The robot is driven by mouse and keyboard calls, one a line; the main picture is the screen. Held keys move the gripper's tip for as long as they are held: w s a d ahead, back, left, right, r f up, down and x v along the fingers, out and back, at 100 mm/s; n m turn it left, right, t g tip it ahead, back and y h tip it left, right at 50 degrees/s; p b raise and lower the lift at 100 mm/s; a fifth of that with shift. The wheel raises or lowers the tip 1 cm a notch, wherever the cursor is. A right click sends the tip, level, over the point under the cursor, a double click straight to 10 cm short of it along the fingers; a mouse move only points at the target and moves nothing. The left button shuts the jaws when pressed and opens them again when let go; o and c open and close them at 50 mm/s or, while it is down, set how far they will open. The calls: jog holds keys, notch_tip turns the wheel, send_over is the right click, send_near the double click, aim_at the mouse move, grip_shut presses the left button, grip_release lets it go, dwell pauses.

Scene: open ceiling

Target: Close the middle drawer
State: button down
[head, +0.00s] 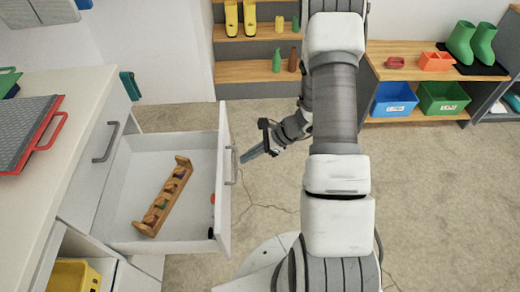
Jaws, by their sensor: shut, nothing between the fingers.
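The white drawer (118,208) is pulled out to the right from the cabinet on the left. Its front panel (223,190) carries a grey bar handle (232,163) on the outer side. A wooden rack (174,186) with coloured pieces lies inside it, along with small red and black items near the front. My gripper (243,157) is shut and empty, pointing left close to the outer face of the drawer front near its handle. Whether it touches the handle or panel I cannot tell.
The countertop (75,85) holds a dark tray with red handles (33,130). Another open compartment below holds a yellow bin (75,275). Shelves at the back hold yellow boots, a blue bin (394,100) and a green bin (442,100). The carpet right of the drawer is mostly clear, with a thin cable.

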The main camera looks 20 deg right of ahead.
jog(key=shift+w+a+f, duration=0.1)
jog(key=shift+w+a, duration=0.15)
jog(key=shift+a, duration=0.5)
jog(key=shift+w+a+f, duration=0.1)
jog(key=shift+w+a, duration=0.15)
jog(key=shift+a, duration=0.45)
jog(key=shift+w+a+f, duration=0.1)
jog(key=shift+w+a, duration=0.15)
jog(key=shift+a, duration=0.5)
jog(key=w+a+b, duration=0.1)
jog(key=w+a, duration=0.2)
jog(key=a, duration=0.8)
jog(key=w+a+b, duration=0.1)
jog(key=w+a, duration=0.3)
jog(key=a, duration=0.7)
jog(key=w+a+b, duration=0.1)
jog(key=w+a, duration=0.2)
jog(key=a, duration=0.8)
jog(key=shift+w+a+r, duration=0.2)
jog(key=shift+w, duration=0.15)
jog(key=shift+a+r, duration=0.1)
